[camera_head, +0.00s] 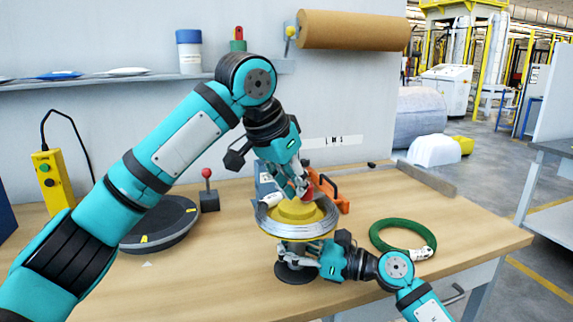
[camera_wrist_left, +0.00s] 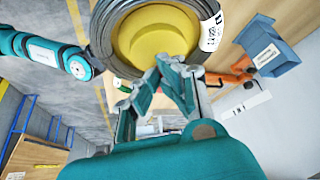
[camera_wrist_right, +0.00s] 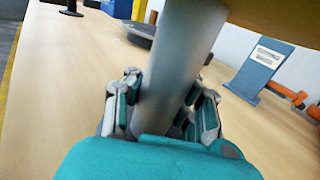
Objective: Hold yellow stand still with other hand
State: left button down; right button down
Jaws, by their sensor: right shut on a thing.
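The yellow stand (camera_head: 297,211) is on the table, with a yellow top, a grey post and a dark round base (camera_head: 295,273). A grey wire coil (camera_head: 268,224) with a white label (camera_wrist_left: 210,35) lies around its yellow top. My right gripper (camera_head: 312,262) is shut on the post, below the coil; the right wrist view shows the grey post (camera_wrist_right: 180,65) between its fingers. My left gripper (camera_head: 303,190) is above the stand. In the left wrist view its fingertips (camera_wrist_left: 172,62) meet beside the yellow top, with nothing seen between them. Whether they touch the top is unclear.
A green coil (camera_head: 403,238) lies to the right on the table. A dark turntable (camera_head: 160,225), a red-knobbed lever (camera_head: 208,190) and a yellow button box (camera_head: 52,180) are at left. An orange tool (camera_head: 340,193) is behind the stand. The front-middle table is clear.

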pick_arm(q)
jog(key=shift+s+a+r, duration=0.1)
jog(key=shift+a, duration=0.05)
pick_arm(e)
jog(key=shift+r, duration=0.15)
pick_arm(q)
notch_tip(320, 180, up, 6)
jog(key=shift+f, duration=0.1)
dwell(0.4)
pick_arm(e)
jog(key=c, duration=1.1)
grip_release()
jog(key=shift+d, duration=0.1)
